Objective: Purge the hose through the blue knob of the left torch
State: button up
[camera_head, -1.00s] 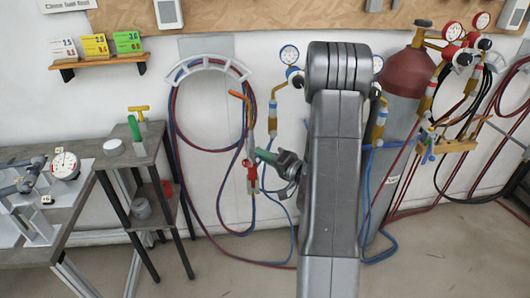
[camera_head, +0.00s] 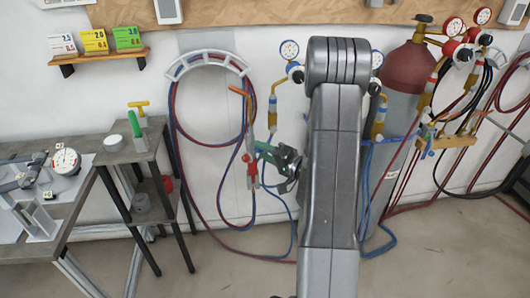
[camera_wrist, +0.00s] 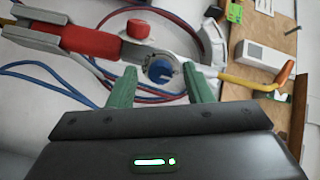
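The left torch (camera_head: 252,170) hangs upright at the wall below the coiled hoses, with a copper tip and a red valve part. In the wrist view its grey and red body (camera_wrist: 90,41) lies across the top left, with a red knob (camera_wrist: 138,28). The blue knob (camera_wrist: 162,70) faces the wrist camera inside a round grey valve end. My gripper (camera_wrist: 161,82) is open, its green fingertips on either side of the blue knob with gaps visible. In the head view my gripper (camera_head: 260,155) is just right of the torch; my arm hides part of the wall behind.
A hose hanger (camera_head: 208,60) holds red and blue hoses. Regulators flank my arm, and a maroon-topped cylinder (camera_head: 408,70) stands right. More torches sit on a wooden bracket (camera_head: 455,142). A small stand (camera_head: 120,155) and a workbench (camera_head: 75,190) are left. The floor in front is clear.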

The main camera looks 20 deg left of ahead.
jog(key=shift+d, duration=0.1)
jog(key=b+v, duration=0.1)
jog(key=v, duration=1.2)
jog(key=shift+d, duration=0.3)
jog(key=shift+s+a, duration=0.1)
jog(key=p+x, duration=0.1)
jog(key=x, duration=1.2)
jog(key=shift+a, duration=0.35)
jog(key=shift+d, duration=0.1)
